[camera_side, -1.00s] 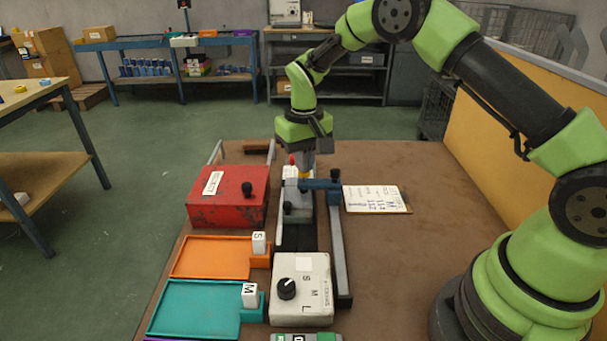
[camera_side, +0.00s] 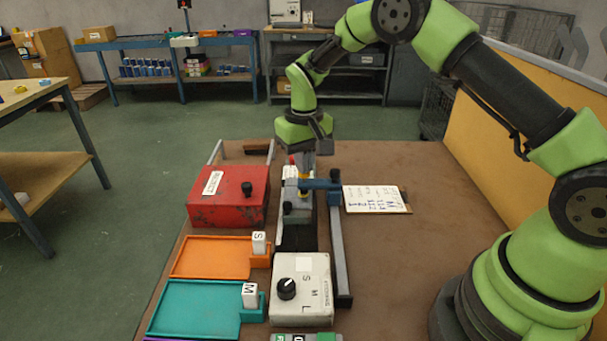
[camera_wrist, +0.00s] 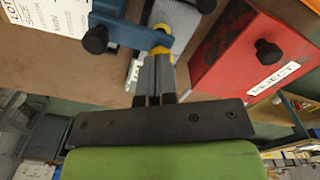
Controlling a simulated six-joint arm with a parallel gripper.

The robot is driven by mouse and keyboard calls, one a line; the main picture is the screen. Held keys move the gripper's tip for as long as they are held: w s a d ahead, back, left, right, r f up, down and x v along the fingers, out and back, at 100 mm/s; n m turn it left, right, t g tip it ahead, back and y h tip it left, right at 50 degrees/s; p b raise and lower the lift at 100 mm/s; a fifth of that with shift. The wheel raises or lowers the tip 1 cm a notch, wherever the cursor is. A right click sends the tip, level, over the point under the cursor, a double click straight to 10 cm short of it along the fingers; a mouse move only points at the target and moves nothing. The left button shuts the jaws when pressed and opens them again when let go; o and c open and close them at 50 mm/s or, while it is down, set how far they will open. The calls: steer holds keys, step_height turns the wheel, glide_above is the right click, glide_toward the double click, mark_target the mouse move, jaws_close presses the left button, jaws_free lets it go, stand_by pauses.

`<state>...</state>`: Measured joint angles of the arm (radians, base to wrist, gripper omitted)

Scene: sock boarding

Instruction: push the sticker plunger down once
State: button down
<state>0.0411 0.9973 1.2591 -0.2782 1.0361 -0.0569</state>
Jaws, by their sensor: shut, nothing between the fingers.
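My gripper (camera_side: 304,172) is shut and empty, pointing down over the sock-boarding station. Its grey fingers (camera_wrist: 155,78) also show in the wrist view. Their tips meet or nearly meet a small yellow part (camera_wrist: 160,51) on the blue arm (camera_wrist: 124,30), which appears to be the sticker plunger; whether they touch cannot be told. In the side view the blue arm (camera_side: 322,184) reaches left from a post beside the grey rail. The plunger is partly hidden there by my fingers and the arm.
A red reject box (camera_side: 228,205) stands to the left. Orange (camera_side: 208,257) and teal (camera_side: 195,308) trays lie nearer. A white dial box (camera_side: 300,307) is in front. A clipboard (camera_side: 375,199) lies to the right, with clear bench beyond it.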

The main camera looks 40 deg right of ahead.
steer(key=shift+r, duration=3.15)
steer(key=shift+r, duration=0.25)
steer(key=s+a+r+t+y, duration=0.1)
steer(key=s+a+r+t, duration=0.2)
steer(key=s+r, duration=0.95)
steer(key=s+a+r+m+t+y, duration=0.1)
steer(key=s+t, duration=0.3)
steer(key=s, duration=0.9)
steer(key=shift+s+a+r, duration=0.15)
steer(key=shift+a+r, duration=0.05)
steer(key=shift+r, duration=0.5)
